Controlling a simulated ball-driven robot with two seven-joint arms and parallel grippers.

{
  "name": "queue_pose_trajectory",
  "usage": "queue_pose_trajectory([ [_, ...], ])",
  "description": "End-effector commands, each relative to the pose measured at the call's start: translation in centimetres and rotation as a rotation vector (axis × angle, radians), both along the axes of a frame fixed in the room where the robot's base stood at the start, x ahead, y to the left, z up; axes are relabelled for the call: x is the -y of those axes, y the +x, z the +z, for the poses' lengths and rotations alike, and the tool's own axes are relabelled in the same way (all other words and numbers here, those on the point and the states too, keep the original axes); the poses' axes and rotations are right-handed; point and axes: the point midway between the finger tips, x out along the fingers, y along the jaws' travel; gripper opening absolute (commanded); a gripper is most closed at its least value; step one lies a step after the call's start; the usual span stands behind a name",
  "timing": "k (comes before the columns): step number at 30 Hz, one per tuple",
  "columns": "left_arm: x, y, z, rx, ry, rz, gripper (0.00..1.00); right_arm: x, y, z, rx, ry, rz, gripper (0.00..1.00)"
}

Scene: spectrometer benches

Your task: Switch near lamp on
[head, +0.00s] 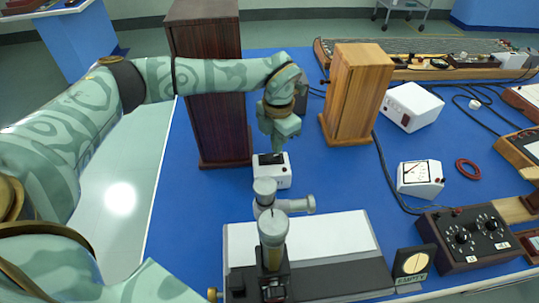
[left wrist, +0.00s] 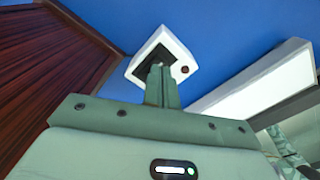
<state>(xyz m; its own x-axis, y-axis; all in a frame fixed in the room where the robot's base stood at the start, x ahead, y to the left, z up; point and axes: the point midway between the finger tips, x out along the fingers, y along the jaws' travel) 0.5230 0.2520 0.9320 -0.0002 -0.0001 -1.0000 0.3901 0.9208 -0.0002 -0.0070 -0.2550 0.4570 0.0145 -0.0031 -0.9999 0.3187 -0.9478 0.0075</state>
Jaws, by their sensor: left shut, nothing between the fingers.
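A small white box (head: 280,178) with a dark switch on its top stands on the blue bench. It also shows in the left wrist view (left wrist: 178,47), with a dark recessed rocker (left wrist: 150,58) and a small red round spot on the same face. My left gripper (head: 277,148) points down over the switch end of this box. Its shut, empty fingertips (left wrist: 160,70) overlap the rocker in the left wrist view; I cannot tell whether they touch it. The fingers partly hide the rocker. Which lamp the box belongs to cannot be seen. My right gripper is not in view.
A dark wooden cabinet (head: 207,90) stands close left of the box, and a lighter wooden case (head: 356,95) behind right. A grey metal instrument (head: 271,228) stands just in front. Cables, meters and a dial box (head: 470,236) fill the right side.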

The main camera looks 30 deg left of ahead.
Motion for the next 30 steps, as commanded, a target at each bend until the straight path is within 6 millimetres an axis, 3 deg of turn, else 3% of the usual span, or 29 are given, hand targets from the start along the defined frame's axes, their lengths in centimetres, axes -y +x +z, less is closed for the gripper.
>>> queue_pose_trajectory([
  [30,0.01,0.0,-0.94,-0.001,0.0,0.0,0.0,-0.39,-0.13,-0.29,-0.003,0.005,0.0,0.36],
])
